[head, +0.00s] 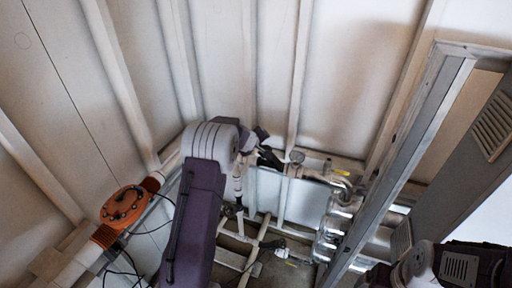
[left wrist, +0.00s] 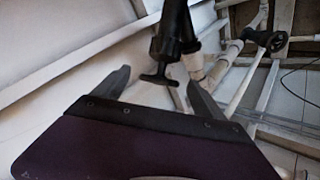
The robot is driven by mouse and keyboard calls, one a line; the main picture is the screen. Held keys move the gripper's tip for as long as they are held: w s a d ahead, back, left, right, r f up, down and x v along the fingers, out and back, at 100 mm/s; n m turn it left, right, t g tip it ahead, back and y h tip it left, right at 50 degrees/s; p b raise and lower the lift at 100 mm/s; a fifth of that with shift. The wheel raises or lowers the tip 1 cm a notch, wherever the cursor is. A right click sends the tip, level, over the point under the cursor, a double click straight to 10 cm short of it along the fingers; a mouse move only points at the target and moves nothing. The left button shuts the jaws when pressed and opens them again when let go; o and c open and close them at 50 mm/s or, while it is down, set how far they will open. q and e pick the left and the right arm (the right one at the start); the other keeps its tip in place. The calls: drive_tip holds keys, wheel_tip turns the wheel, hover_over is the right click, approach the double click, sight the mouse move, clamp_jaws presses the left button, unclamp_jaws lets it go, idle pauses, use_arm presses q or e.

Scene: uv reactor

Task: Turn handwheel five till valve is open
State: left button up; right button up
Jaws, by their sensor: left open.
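In the left wrist view, my left gripper (left wrist: 158,76) is open, with one finger on each side of a black valve handle (left wrist: 160,57). The handle shows as a dark stem with a crossbar, seen nearly edge-on. Gaps show between it and both fingers. A second dark round handwheel (left wrist: 273,40) is on the pipework farther right. No number is readable, so I cannot tell which is handwheel five. In the head view, my left gripper (head: 266,152) is small and dark by the pipes, and the handle there is hard to separate from it. My right gripper is out of view.
An orange flanged fitting (head: 126,205) sits on a pale pipe at left. Silvery pipes (head: 335,225) stand right of the valves. A grey metal frame post (head: 400,150) rises at right. Ribbed white walls close in behind. Thin cables hang near the orange fitting.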

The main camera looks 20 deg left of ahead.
use_arm(q)
drive_tip(key=v, duration=0.3)
drive_tip(key=shift+s+r, duration=0.15)
drive_tip(key=shift+s, duration=0.05)
